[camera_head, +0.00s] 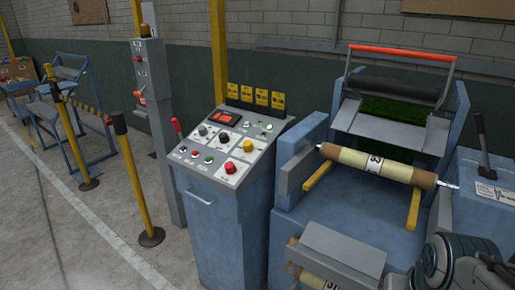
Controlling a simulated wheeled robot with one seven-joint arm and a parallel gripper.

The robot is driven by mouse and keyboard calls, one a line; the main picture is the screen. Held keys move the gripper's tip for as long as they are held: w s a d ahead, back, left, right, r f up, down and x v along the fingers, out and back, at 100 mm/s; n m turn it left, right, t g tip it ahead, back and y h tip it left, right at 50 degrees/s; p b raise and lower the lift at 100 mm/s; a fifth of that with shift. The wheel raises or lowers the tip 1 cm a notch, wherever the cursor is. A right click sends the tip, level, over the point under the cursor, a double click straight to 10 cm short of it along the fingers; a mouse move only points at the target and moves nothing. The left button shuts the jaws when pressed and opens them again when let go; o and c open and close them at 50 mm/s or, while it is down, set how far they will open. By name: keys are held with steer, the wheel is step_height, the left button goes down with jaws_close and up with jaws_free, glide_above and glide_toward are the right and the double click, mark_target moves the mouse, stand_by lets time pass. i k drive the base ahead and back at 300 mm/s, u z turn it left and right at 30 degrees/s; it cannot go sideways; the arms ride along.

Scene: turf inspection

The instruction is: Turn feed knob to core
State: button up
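A sloped control panel (222,146) tops a blue cabinet left of the roll machine. What seems part of my arm shows at the bottom right corner. My gripper's fingers are not visible, and nothing touches the panel.
The blue machine holds a cream roll with brown ends (375,165) on a metal bar. A black lever (482,140) stands at the right. A grey post (153,85) stands behind the panel. Yellow barrier posts (132,180) stand at left. The floor front left is clear.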

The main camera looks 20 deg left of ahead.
mark_target(249, 146)
steer(key=k, duration=0.85)
steer(key=u, duration=0.8)
steer(key=i, duration=0.7)
steer(key=u, duration=0.6)
steer(key=i, duration=0.75)
steer(key=z, duration=0.8)
steer(key=i, duration=0.6)
steer(key=z, duration=0.5)
